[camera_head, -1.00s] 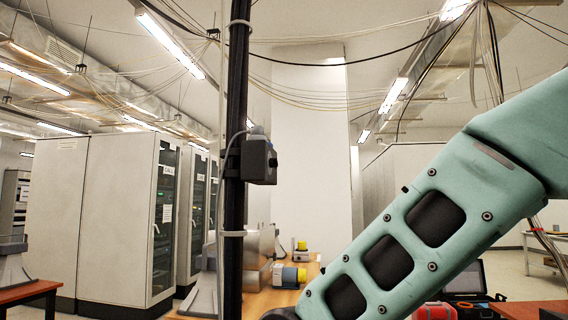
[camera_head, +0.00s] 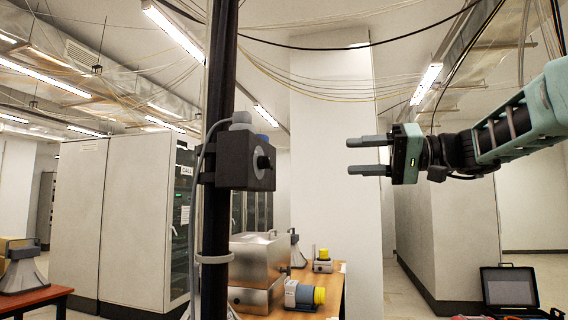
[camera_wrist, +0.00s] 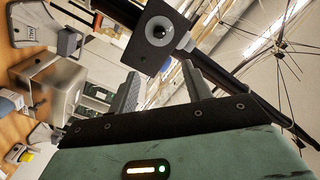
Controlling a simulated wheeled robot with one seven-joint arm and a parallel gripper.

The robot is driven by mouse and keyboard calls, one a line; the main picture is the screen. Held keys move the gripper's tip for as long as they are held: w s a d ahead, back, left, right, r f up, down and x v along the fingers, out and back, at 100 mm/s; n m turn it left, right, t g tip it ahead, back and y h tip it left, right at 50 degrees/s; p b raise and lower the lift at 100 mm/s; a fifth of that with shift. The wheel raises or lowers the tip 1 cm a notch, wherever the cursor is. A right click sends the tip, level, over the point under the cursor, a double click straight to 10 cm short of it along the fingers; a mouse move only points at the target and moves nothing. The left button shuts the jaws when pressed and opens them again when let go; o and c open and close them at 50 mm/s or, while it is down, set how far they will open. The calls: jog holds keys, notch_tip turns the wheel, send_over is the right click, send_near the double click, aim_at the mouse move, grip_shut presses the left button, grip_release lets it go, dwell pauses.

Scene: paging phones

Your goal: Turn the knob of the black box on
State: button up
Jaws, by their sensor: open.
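The black box (camera_head: 232,160) is fixed to a dark upright pole (camera_head: 216,240) left of centre in the head view. Its black knob (camera_head: 263,161) sits on a round grey plate on its right-hand face. In the wrist view the box (camera_wrist: 140,48) is ahead, at the top, with its knob (camera_wrist: 158,31) facing the camera. My gripper (camera_head: 349,156) is to the right of the box at about knob height, pointing left at it. Its two fingers are apart with nothing between them, and there is a clear gap between fingertips and knob.
Tall grey cabinets (camera_head: 128,220) stand at the left. An open black case (camera_head: 509,290) is at the lower right. Cables hang overhead. The space between gripper and box is free.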

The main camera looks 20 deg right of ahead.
aim_at(265, 162)
jog(key=p+x, duration=0.6)
jog(key=x, duration=1.1)
jog(key=shift+a, duration=0.15)
jog(key=shift+f, duration=0.1)
jog(key=c, duration=1)
